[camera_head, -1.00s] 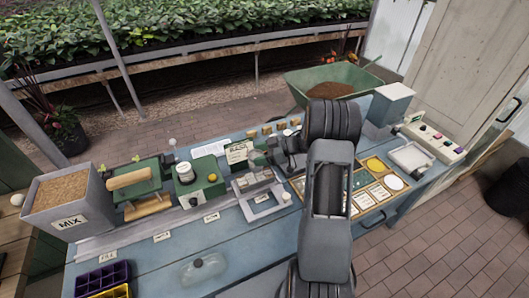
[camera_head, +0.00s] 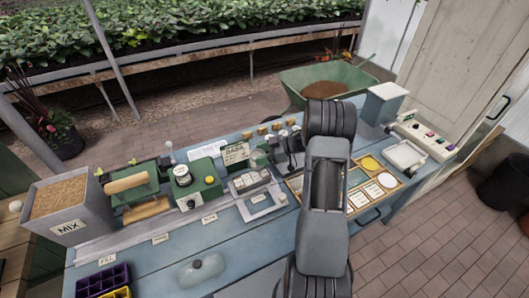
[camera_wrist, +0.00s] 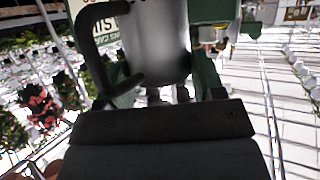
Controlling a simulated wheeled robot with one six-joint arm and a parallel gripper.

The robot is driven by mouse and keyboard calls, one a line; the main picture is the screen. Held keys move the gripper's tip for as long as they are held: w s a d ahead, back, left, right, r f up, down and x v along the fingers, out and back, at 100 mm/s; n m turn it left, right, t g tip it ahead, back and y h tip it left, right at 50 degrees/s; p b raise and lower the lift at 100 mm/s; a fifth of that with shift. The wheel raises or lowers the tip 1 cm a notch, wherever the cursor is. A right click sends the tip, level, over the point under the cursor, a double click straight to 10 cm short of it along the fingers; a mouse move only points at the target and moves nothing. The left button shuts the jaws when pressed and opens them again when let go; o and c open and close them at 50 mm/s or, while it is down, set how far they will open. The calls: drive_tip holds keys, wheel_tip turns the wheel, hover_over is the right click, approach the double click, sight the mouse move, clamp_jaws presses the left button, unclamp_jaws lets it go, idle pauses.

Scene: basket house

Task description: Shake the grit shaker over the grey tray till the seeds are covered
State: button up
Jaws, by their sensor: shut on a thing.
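My gripper (camera_head: 283,148) is above the back middle of the bench, partly hidden by my own arm. In the wrist view it is shut on a smooth grey cylinder with a dark curved handle, which looks like the grit shaker (camera_wrist: 157,45). Its top is cut off by the picture edge, so I cannot see its holes or any falling grit. A grey tray (camera_head: 262,208) lies on the bench just left of my arm, below and in front of the gripper. The seeds and any cover on them are too small to tell.
A MIX bin (camera_head: 68,229) and a green roller device (camera_head: 135,187) stand at the left. A green machine (camera_head: 197,187) and a lettered sign (camera_head: 236,153) stand left of the gripper. A wooden-framed board (camera_head: 366,180) is right of my arm. A clear bottle (camera_head: 202,268) lies in front.

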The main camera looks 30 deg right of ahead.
drive_tip(key=d+p, duration=0.2)
drive_tip(key=d, duration=0.1)
drive_tip(key=shift+d, duration=0.25)
idle(1.4)
wheel_tip(320, 180, up, 6)
drive_tip(key=shift+p, duration=1.05)
